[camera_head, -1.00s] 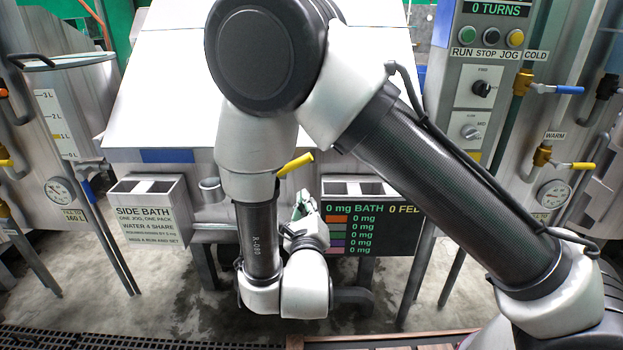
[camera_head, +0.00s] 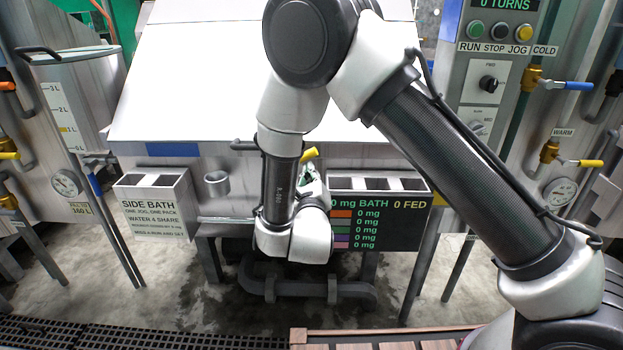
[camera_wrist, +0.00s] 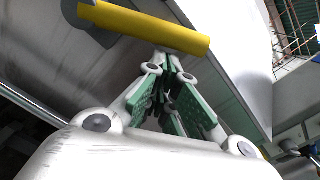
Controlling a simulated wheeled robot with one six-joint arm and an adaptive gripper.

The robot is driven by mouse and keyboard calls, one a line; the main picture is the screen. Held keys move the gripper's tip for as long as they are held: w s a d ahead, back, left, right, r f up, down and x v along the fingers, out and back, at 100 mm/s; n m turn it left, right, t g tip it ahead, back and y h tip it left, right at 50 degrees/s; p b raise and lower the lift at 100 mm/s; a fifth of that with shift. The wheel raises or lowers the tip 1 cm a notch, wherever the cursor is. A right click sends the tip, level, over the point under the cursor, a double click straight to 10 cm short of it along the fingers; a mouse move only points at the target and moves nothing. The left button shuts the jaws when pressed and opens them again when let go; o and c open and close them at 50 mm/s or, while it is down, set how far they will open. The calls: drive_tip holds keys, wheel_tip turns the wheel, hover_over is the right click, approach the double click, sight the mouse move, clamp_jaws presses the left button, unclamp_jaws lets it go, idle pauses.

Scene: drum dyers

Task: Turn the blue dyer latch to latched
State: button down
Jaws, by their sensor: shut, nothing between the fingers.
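The blue-marked dyer is the large grey machine in the middle, with a white sloping top and a blue patch (camera_head: 172,150) on its front edge. A yellow lever grip (camera_head: 309,154) shows at its front, partly behind my arm; I take it for the latch handle. In the wrist view the yellow grip (camera_wrist: 150,26) crosses the top, fixed to a dark grey part at its left end. My gripper (camera_head: 309,180) is mostly hidden by my wrist in the head view. In the wrist view my green-padded fingers (camera_wrist: 168,68) are shut and empty, just below the grip. Contact cannot be told.
A side bath box (camera_head: 152,207) and a small cup (camera_head: 216,184) are left of my arm. A bath display (camera_head: 378,222) is close on the right. A button panel (camera_head: 490,60) and valves with blue and yellow levers stand further right. Pipes run under the dyer.

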idle(0.3)
drive_tip(key=shift+r+n, duration=0.3)
drive_tip(key=shift+r+n, duration=0.2)
drive_tip(key=shift+n, duration=0.1)
drive_tip(key=shift+a+r+n, duration=0.3)
drive_tip(key=shift+r+n, duration=0.3)
drive_tip(key=shift+r, duration=0.05)
drive_tip(key=shift+a+r+n, duration=0.25)
drive_tip(key=shift+r+n, duration=0.35)
drive_tip(key=shift+a+r+n, duration=0.3)
drive_tip(key=shift+r+n, duration=0.3)
drive_tip(key=shift+r, duration=0.05)
